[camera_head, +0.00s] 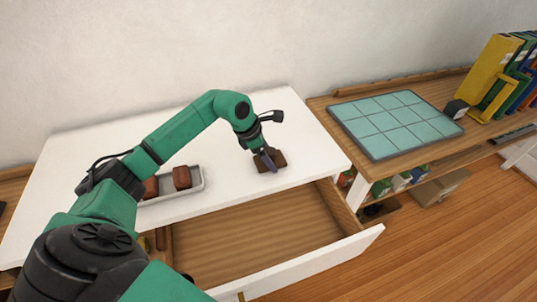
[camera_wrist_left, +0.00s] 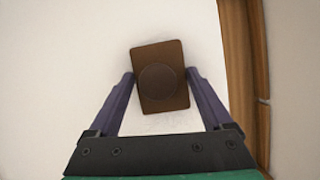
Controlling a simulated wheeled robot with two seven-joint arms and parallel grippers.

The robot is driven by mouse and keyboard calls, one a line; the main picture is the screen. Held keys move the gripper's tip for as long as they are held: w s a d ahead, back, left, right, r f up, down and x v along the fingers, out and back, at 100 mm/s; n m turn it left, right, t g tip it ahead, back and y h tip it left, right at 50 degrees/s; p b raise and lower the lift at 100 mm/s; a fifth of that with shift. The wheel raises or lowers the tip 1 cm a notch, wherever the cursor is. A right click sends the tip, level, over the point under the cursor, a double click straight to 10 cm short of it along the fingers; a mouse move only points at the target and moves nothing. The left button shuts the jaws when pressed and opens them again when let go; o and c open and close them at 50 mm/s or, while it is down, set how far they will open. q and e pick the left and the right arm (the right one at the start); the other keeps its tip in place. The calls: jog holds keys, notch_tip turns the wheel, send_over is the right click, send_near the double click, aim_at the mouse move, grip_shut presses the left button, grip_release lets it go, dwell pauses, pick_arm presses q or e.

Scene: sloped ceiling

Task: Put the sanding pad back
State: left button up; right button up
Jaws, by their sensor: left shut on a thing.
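The sanding pad, a brown block (camera_head: 279,158), is at the right part of the white tabletop in the head view. In the left wrist view the brown pad (camera_wrist_left: 160,78) shows a round mark on its face and sits slightly turned between the purple fingers. My left gripper (camera_head: 264,158) is shut on it, one finger at each side (camera_wrist_left: 160,85). Whether the pad touches the tabletop I cannot tell. A light grey tray (camera_head: 198,186) at the left of the tabletop holds reddish-brown blocks (camera_head: 182,177), partly hidden by my left arm. My right gripper is not in view.
An open wooden drawer (camera_head: 255,232) stands out below the front of the white tabletop (camera_head: 95,150). To the right, a wooden desk holds a teal grid panel (camera_head: 395,122) and upright binders (camera_head: 495,72). The tabletop between tray and pad is clear.

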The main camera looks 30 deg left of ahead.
pick_arm(q)
jog(key=shift+f, duration=0.1)
jog(key=o, duration=1)
jog(key=shift+r, duration=0.3)
jog(key=b+v, duration=0.2)
jog(key=v, duration=0.9)
jog(key=shift+s+a+r, duration=0.15)
jog(key=shift+r, duration=0.15)
jog(key=shift+f, duration=0.1)
